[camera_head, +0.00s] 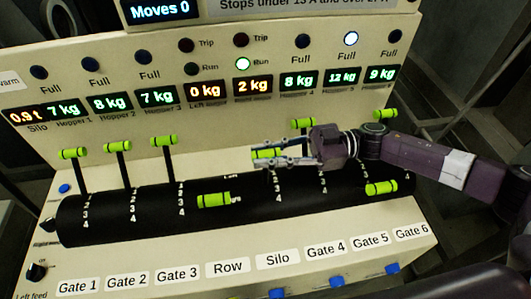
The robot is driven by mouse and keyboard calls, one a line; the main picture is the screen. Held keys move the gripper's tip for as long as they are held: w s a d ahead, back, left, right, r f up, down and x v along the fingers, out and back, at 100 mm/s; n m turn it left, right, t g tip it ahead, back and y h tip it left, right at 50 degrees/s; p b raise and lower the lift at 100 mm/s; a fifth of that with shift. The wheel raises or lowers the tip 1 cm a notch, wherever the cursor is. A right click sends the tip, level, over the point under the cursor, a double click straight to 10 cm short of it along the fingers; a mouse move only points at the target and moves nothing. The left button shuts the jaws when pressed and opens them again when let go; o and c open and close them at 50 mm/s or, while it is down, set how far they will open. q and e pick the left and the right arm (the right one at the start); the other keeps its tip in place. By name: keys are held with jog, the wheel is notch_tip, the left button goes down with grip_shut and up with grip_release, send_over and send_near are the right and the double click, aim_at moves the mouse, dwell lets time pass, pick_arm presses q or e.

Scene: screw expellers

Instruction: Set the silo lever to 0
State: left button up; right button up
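The silo lever's green handle (264,154) shows in the head view above the black drum, behind the fingers of my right gripper (257,157). It sits lower than the raised Gate 4 handle and higher than the lowered row handle. One finger lies along the handle's upper side and one along its lower side. The fingers are apart, and whether they press on the handle cannot be told. The fingers partly hide the handle and its scale marks, so its exact number is unclear. My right arm comes in from the right. My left gripper is not in view.
Raised handles of Gate 1 (73,152), Gate 2 (118,146), Gate 3 (164,141), Gate 4 (303,123) and Gate 6 (386,114) stand along the drum (150,211). The row handle (213,200) and Gate 5 handle (382,187) are low. The display panel (220,119) rises behind.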

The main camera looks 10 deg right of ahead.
grip_shut()
jog(key=shift+w, duration=0.15)
jog(key=shift+m, duration=0.8)
jog(key=w, duration=0.1)
jog(key=w+b, duration=0.1)
jog(key=w, duration=0.2)
jog(key=shift+w+f, duration=0.3)
jog(key=o, duration=0.8)
grip_release()
jog(key=shift+c, duration=0.2)
jog(key=d, duration=1.2)
